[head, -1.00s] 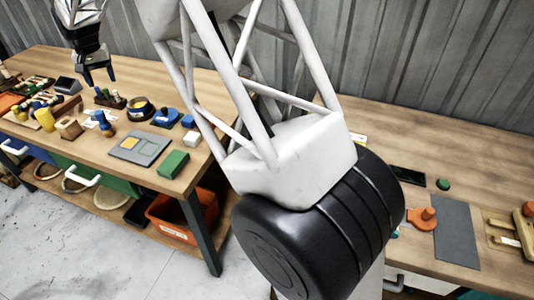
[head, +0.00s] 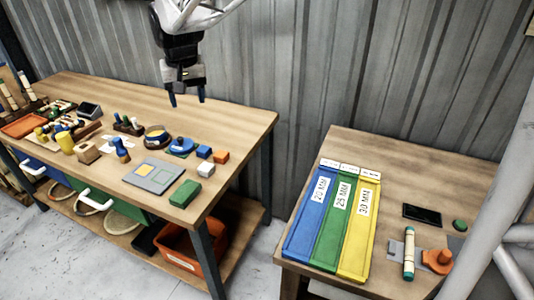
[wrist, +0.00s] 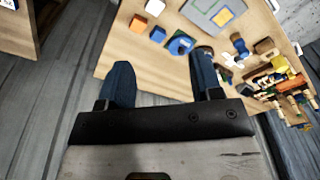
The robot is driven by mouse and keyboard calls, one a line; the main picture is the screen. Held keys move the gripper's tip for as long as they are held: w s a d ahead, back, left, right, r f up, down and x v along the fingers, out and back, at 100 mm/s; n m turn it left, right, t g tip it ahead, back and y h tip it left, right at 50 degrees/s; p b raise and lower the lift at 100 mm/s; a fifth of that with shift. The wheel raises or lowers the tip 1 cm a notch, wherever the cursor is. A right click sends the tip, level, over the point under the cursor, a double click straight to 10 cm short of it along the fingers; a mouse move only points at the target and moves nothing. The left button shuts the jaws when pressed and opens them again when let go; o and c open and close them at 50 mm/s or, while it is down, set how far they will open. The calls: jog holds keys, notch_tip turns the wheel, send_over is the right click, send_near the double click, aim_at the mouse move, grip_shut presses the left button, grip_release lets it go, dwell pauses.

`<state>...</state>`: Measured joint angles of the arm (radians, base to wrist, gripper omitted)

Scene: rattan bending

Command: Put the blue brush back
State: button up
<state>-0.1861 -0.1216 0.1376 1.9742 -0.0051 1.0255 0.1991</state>
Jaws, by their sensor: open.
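A blue upright piece that looks like the blue brush (head: 121,150) stands on a white patch in the middle of the left workbench; its bristles cannot be made out. It also seems to show in the wrist view (wrist: 239,46), right of my fingers. My gripper (head: 187,99) is open and empty, pointing down above the back right part of that bench, well apart from the brush. In the wrist view my gripper's two dark blue fingers (wrist: 162,68) are spread with nothing between them. A small rack with upright tools (head: 128,125) stands behind the brush.
A blue tape-like item (head: 181,147), a grey pad with a yellow square (head: 153,175), a green block (head: 184,193) and a wooden block (head: 86,152) stand around. The right bench holds blue, green and yellow trays (head: 328,225). The left bench's back right is clear.

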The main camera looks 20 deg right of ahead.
jog(key=s+d+f, duration=0.2)
jog(key=s+d, duration=0.2)
jog(key=s, duration=0.6)
jog(key=s+d+f, duration=0.2)
jog(key=s+d, duration=0.2)
jog(key=s, duration=0.7)
jog(key=s+d+f+t, duration=0.1)
jog(key=s+d+f, duration=0.2)
jog(key=s, duration=0.8)
jog(key=shift+d, duration=0.45)
